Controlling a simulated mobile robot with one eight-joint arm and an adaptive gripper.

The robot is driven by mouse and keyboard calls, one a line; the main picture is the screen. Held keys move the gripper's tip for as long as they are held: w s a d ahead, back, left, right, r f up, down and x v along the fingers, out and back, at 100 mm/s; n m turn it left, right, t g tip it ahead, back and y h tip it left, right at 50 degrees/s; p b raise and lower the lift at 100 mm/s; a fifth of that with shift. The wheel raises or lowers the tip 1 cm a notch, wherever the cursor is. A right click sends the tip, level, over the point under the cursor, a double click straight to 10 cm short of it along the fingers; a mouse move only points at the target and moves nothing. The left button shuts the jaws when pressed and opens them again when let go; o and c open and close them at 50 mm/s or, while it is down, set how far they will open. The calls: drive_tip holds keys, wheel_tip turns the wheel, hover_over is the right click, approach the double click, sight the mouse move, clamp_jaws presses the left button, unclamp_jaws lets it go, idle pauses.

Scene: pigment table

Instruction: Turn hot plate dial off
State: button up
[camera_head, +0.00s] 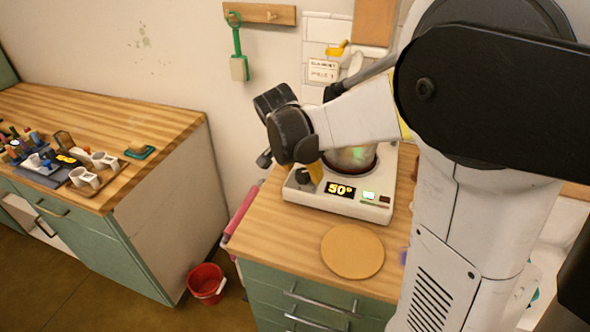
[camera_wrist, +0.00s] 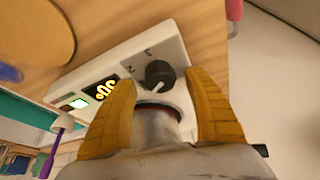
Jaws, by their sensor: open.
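The white hot plate (camera_head: 318,204) stands on the wooden counter, and its lit display (camera_head: 340,190) reads about 50°. It also shows in the wrist view (camera_wrist: 138,50). Its black dial (camera_wrist: 160,74) has a pale pointer line and small marks beside it. In the head view the dark dial (camera_head: 302,175) sits at the left of the front panel. My gripper (camera_wrist: 161,80) is open, with its yellow fingertips either side of the dial in the picture. Contact cannot be told.
A metallic vessel (camera_head: 352,158) sits on the hot plate, partly behind my arm. A round wooden board (camera_head: 352,251) lies in front on the counter. A pink rolled thing (camera_head: 243,215) hangs at the counter's left edge. A red bucket (camera_head: 206,283) stands on the floor.

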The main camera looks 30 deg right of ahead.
drive_tip(key=shift+d+f, duration=0.1)
drive_tip(key=shift+f, duration=0.25)
drive_tip(key=c, duration=1.2)
drive_tip(key=shift+n, duration=0.4)
drive_tip(key=n+t+y+p, duration=0.1)
drive_tip(key=n, duration=0.3)
drive_tip(key=shift+n+p, duration=0.3)
drive_tip(key=shift+p, duration=0.05)
drive_tip(key=n+y, duration=0.1)
drive_tip(key=n, duration=0.2)
drive_tip(key=n+t+y+p, duration=0.1)
drive_tip(key=n, duration=0.2)
drive_tip(key=shift+y, duration=0.4)
drive_tip(key=shift+n, duration=0.4)
